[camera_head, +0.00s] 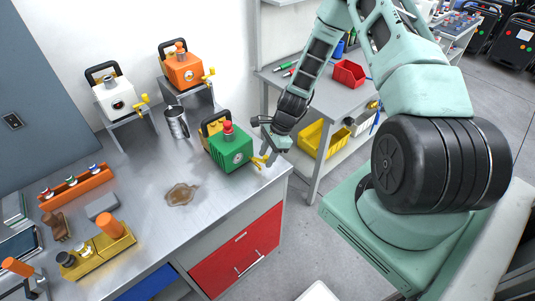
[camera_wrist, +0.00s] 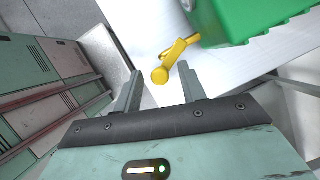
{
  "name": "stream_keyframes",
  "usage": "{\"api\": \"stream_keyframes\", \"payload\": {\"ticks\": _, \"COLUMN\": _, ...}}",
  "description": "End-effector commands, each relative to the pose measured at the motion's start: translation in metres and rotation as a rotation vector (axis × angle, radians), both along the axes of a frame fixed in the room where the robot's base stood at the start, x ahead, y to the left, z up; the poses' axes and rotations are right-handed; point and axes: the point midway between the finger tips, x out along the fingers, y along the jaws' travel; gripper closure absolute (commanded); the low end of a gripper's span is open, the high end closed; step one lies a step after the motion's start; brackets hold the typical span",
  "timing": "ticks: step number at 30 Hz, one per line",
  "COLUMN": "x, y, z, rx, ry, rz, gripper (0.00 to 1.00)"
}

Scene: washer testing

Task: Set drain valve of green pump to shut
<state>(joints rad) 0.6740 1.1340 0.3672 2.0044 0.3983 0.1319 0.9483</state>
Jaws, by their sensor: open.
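The green pump (camera_head: 230,149) stands on the steel bench near its right end, with a red knob on top and a black handle. Its yellow drain valve (camera_head: 260,160) sticks out at the lower right, near the bench edge. In the wrist view the yellow valve (camera_wrist: 172,60) lies just ahead of the fingertips, with the green pump body (camera_wrist: 240,18) at upper right. My gripper (camera_wrist: 160,80) is open and empty, with one finger on each side of the valve's near end. I cannot tell whether the fingers touch it. In the head view my gripper (camera_head: 269,150) is right beside the valve.
A white pump (camera_head: 116,97) and an orange pump (camera_head: 182,70), each with yellow valves, stand on raised stands behind. A steel mug (camera_head: 176,122) and a brown puddle (camera_head: 182,194) are on the bench. A shelf with red (camera_head: 348,73) and yellow bins (camera_head: 322,138) stands right.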

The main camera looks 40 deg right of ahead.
Motion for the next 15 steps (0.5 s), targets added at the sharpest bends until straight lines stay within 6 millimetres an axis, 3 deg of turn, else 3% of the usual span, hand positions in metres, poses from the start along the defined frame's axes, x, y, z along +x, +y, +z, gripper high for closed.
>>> {"api": "stream_keyframes", "payload": {"ticks": 1, "x": 0.0000, "y": -0.0001, "z": 0.0001, "rx": 0.000, "ry": 0.000, "rz": 0.000, "gripper": 0.62}}
{"api": "stream_keyframes", "payload": {"ticks": 5, "x": 0.0000, "y": -0.0002, "z": 0.0001, "rx": 0.000, "ry": 0.000, "rz": 0.000, "gripper": 0.98}}
{"api": "stream_keyframes", "payload": {"ticks": 15, "x": 0.0009, "y": -0.0017, "z": -0.0004, "rx": -0.001, "ry": -0.001, "rz": 0.024, "gripper": 1.00}}
